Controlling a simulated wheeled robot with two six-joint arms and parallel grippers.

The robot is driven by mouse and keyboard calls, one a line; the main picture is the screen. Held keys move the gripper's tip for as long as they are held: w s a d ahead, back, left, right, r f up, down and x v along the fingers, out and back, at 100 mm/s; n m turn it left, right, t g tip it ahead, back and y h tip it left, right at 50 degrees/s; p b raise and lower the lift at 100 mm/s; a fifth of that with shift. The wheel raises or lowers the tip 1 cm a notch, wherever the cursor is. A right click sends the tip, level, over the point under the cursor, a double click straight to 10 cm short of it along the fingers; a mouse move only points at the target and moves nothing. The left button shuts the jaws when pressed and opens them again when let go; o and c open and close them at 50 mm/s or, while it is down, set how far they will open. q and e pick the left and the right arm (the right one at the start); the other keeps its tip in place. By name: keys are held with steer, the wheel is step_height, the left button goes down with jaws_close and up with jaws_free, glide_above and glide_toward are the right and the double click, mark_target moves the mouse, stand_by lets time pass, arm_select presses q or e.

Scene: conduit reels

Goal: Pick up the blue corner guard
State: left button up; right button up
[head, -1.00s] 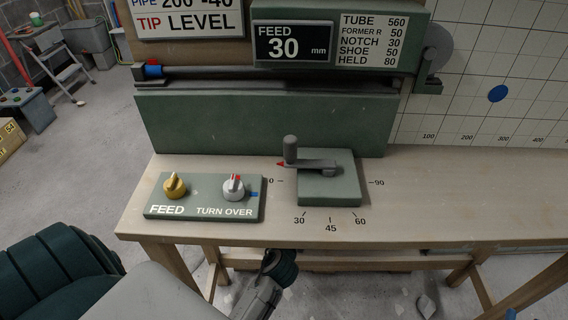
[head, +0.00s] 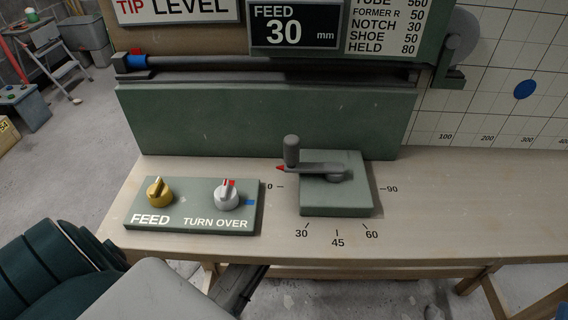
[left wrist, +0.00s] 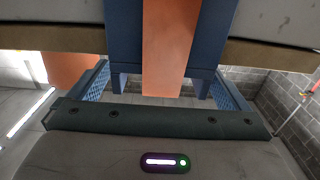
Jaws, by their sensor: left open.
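I cannot pick out the blue corner guard with certainty. In the left wrist view, a dark blue structure (left wrist: 210,45) flanks a broad orange strip (left wrist: 168,45) at the top centre; I cannot tell whether the guard is part of it. My left gripper (left wrist: 160,72) shows there with its blue lattice-sided fingers wide apart. It is open, with nothing visibly held between the fingers. Its distance from the blue structure is unclear. The head view shows parts of my arm at lower left, but neither gripper's fingers.
A wooden bench (head: 420,230) spans the head view, with a FEED and TURN OVER knob panel (head: 190,222) and a crank on a green block (head: 355,205). A green machine (head: 265,120) stands behind. A step ladder (head: 62,62) is at far left. Grey floor (head: 60,150) is clear beside the bench.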

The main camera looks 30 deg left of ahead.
arm_select(q)
steer(key=x, duration=0.2)
steer(key=shift+w+a, duration=0.15)
steer(key=shift+w, duration=0.1)
steer(key=c, duration=1.1)
arm_select(e)
steer(key=shift+w+f, duration=0.1)
steer(key=shift+f, duration=0.2)
steer(key=shift+w+g, duration=0.1)
steer(key=shift+g, duration=0.2)
